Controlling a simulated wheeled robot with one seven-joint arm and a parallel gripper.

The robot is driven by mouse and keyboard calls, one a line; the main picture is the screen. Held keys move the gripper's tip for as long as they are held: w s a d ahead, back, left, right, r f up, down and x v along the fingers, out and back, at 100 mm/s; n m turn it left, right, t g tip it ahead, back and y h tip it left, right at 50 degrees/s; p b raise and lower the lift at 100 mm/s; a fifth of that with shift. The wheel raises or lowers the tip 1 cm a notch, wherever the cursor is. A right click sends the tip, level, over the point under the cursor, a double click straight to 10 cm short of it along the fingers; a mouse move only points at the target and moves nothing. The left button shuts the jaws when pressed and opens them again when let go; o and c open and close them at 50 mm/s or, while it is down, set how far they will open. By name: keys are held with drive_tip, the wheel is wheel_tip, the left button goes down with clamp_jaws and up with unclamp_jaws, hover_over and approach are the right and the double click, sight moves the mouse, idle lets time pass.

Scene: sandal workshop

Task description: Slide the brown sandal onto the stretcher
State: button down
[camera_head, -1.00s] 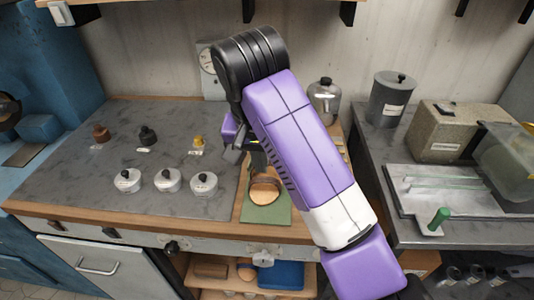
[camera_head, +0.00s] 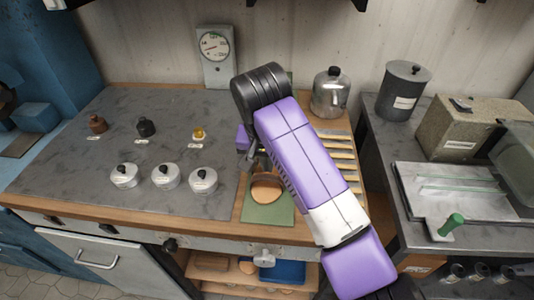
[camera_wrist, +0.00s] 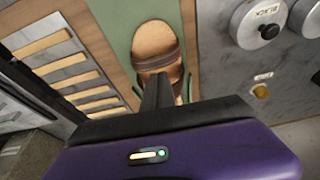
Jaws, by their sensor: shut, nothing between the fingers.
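The brown sandal (camera_head: 267,188) lies on a green mat (camera_head: 268,212) at the front of the bench. In the wrist view the sandal (camera_wrist: 153,42) shows a tan sole with a dark brown band across it. I cannot tell a separate stretcher from the sandal. My gripper (camera_head: 252,163) is shut and empty, close to the sandal at the mat's back left in the head view. In the wrist view my fingers (camera_wrist: 158,82) point at the banded end and overlap part of it. Whether they touch it is unclear.
A slatted rack (camera_head: 342,155) lies right of the mat. A kettle (camera_head: 330,94) and a dial gauge (camera_head: 214,45) stand at the back.

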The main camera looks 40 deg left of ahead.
drive_tip(key=shift+w+f, duration=0.15)
drive_tip(key=shift+f, duration=0.35)
